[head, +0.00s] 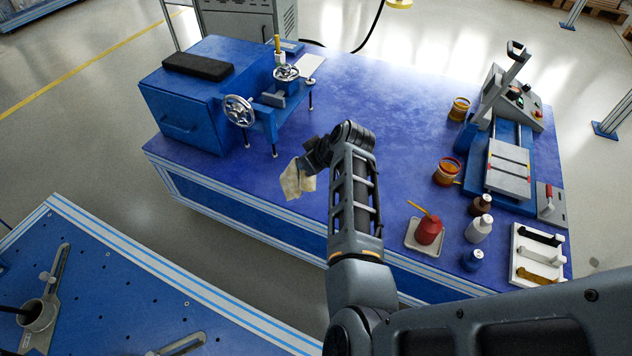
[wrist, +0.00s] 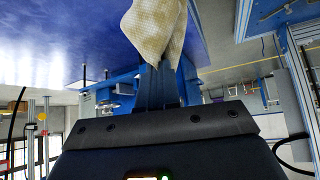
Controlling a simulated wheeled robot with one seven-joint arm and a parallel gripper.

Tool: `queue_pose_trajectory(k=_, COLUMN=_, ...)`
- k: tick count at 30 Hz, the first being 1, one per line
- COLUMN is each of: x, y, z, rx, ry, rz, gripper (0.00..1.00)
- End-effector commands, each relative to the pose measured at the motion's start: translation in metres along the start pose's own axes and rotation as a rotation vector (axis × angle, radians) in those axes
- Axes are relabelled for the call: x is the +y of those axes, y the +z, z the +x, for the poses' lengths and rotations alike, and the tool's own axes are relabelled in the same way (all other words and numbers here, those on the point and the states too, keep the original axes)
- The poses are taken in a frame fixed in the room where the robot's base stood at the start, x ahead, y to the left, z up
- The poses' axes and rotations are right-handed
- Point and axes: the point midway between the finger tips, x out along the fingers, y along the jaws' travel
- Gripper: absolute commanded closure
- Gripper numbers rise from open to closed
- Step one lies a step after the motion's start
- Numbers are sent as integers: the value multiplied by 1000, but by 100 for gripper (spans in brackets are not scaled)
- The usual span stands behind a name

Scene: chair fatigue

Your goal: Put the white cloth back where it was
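The white cloth (head: 298,178) looks cream-coloured and crumpled. It hangs from my gripper (head: 306,163) above the front part of the blue table (head: 350,85), left of the middle. In the wrist view the cloth (wrist: 153,28) is pinched between the closed fingers (wrist: 155,68) and covers their tips. I cannot tell from the head view exactly how high the cloth is above the table.
A blue machine with handwheels (head: 238,110) stands at the left. A press (head: 500,140) stands at the right. The table's middle is clear.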

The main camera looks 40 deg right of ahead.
Motion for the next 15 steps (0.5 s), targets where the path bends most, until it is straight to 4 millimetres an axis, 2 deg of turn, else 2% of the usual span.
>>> queue_pose_trajectory(k=1, x=8, y=2, z=5, rx=-2, ry=3, rz=2, gripper=100)
queue_pose_trajectory(k=15, x=60, y=-3, z=36, rx=-1, ry=3, rz=5, gripper=100)
